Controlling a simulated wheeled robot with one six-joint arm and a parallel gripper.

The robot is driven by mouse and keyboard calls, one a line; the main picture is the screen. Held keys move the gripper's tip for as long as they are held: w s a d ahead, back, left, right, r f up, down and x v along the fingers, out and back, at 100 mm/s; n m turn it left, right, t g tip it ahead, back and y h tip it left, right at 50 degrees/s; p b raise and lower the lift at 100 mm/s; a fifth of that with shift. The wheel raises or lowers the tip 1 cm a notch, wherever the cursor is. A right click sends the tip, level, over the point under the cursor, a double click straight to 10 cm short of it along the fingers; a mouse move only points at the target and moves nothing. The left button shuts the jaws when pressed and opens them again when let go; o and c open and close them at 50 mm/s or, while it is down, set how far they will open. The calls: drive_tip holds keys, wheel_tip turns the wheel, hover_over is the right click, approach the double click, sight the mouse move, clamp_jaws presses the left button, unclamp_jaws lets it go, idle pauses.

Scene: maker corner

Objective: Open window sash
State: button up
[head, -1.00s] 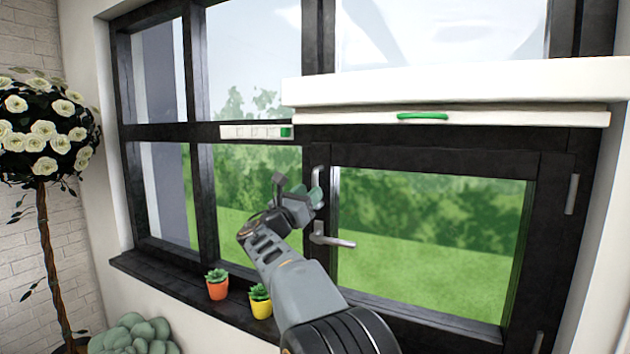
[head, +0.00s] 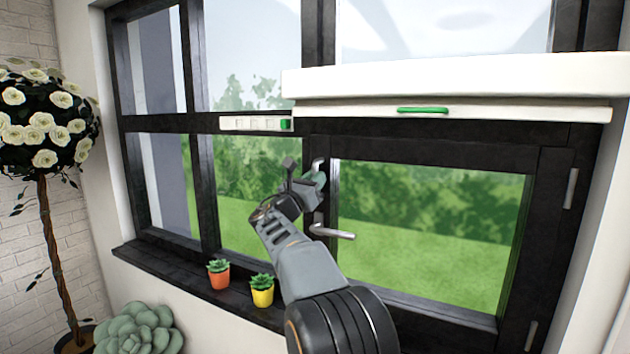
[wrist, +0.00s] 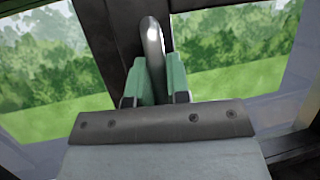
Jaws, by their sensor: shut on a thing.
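The window sash (head: 435,152) is a dark framed pane on the right, with grey hinges on its right side. It looks flush with the surrounding frame. A silver pull (head: 319,163) stands at its left edge, and a lever handle (head: 333,233) below it points right. My gripper (head: 315,181) is at the pull, its green fingertips partly hidden by my own arm. In the wrist view, the green fingertips of my gripper (wrist: 156,82) are shut on the curved metal pull (wrist: 152,42), one on each side.
A white blind box (head: 460,88) with a green handle (head: 422,110) hangs over the sash top. An orange pot (head: 219,276) and a yellow pot (head: 263,296) stand on the dark sill left of my arm. A white-flowered tree (head: 45,125) stands at the far left.

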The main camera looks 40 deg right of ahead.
clamp_jaws()
drive_tip(key=shift+s+a+f+b, duration=0.1)
drive_tip(key=shift+a+b, duration=0.1)
drive_tip(key=shift+b, duration=0.1)
drive_tip(key=s+a+n+t+y+b, duration=0.1)
drive_tip(key=s+a+n+t+b, duration=0.1)
drive_tip(key=s+a+b, duration=0.3)
drive_tip(key=shift+s+a+t+b, duration=0.3)
drive_tip(key=shift+a+t, duration=0.5)
drive_tip(key=shift+a, duration=0.25)
